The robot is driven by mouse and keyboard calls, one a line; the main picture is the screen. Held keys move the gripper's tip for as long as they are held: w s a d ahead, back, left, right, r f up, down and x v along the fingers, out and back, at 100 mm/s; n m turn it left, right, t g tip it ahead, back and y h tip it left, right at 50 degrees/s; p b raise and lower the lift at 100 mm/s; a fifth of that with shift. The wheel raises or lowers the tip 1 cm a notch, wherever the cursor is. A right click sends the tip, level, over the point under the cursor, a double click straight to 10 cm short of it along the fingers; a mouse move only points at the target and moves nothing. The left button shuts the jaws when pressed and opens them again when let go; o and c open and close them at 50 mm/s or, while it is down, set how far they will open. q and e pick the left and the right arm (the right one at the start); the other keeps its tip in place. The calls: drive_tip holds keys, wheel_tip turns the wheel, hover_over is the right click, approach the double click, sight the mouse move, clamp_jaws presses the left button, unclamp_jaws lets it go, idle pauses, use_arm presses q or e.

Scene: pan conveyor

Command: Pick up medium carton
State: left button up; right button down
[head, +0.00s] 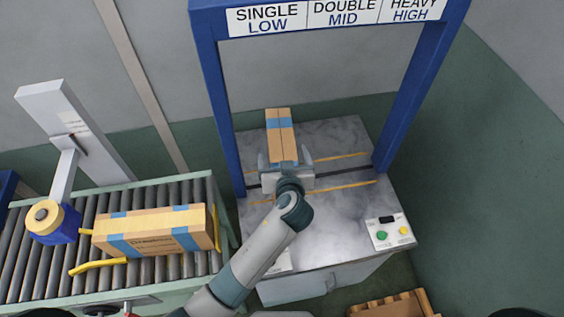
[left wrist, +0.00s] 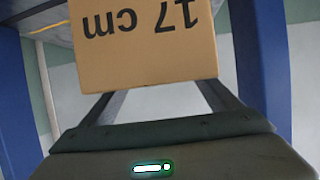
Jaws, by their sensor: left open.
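A tan carton (head: 281,145) with blue tape lies on the grey marbled table under the blue frame. In the left wrist view the carton (left wrist: 145,60) fills the upper middle and shows an upside-down "17 cm" print. My left gripper (head: 285,160) is open at the carton's near end, one finger on each side. In the left wrist view its fingers (left wrist: 158,100) run up toward the carton's lower corners; their tips are hidden behind it, so I cannot tell if they touch. My right gripper is not in view.
A longer taped carton (head: 150,232) lies on the roller conveyor (head: 185,193) at left, beside yellow prongs (head: 98,266). The blue frame (head: 216,110) stands around the marbled table (head: 340,215), with a button panel (head: 391,233) at its front right. A wooden pallet (head: 395,306) sits at bottom right.

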use_arm(q)
drive_tip(key=shift+b+x, duration=0.3)
drive_tip(key=shift+x, duration=0.9)
drive_tip(key=shift+r, duration=0.1)
clamp_jaws()
drive_tip(key=shift+r, duration=0.15)
